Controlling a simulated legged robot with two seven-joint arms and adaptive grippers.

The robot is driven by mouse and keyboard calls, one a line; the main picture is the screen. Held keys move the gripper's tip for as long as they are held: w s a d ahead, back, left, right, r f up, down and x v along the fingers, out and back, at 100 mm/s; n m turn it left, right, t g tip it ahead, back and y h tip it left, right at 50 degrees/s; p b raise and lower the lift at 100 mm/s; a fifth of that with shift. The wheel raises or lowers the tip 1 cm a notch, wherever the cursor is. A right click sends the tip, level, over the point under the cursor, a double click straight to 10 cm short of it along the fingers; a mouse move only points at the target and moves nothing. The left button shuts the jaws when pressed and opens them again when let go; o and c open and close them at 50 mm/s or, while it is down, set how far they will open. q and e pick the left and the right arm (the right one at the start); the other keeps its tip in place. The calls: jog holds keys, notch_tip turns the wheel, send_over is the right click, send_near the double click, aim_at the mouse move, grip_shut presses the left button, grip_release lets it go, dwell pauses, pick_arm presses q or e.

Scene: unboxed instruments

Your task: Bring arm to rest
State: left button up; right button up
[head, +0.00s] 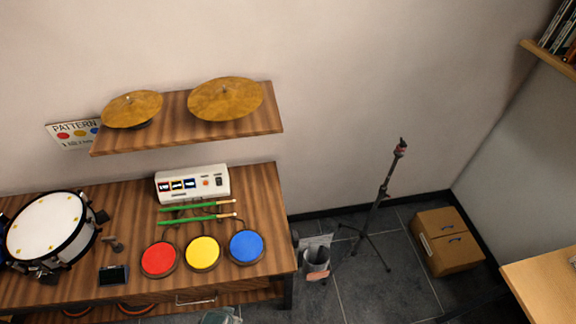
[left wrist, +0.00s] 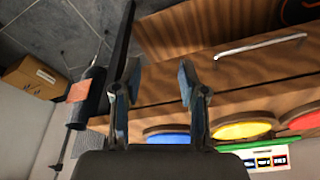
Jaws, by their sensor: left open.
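My left gripper (left wrist: 160,78) shows in the left wrist view with its two fingers apart and nothing between them. Past the fingers are the wooden table's front edge and a drawer handle (left wrist: 262,47). My right gripper is in neither view.
The table (head: 262,190) holds a drum (head: 48,228), green sticks (head: 195,207), a control box (head: 192,184) and red (head: 158,259), yellow and blue pads. A shelf (head: 180,140) with cymbals hangs above. A bin (head: 316,262), stand (head: 383,190) and carton (head: 445,242) stand right, with floor between them.

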pick_arm(q)
jog(key=s+f+g, duration=0.1)
jog(key=s+f, duration=0.2)
jog(key=f, duration=0.6)
jog(key=s+f, duration=0.2)
jog(key=f, duration=0.7)
jog(key=s+a+f+g, duration=0.1)
jog(key=s+a+f, duration=0.2)
jog(key=s+f, duration=0.9)
jog(key=s, duration=0.4)
jog(key=shift+a+f, duration=0.15)
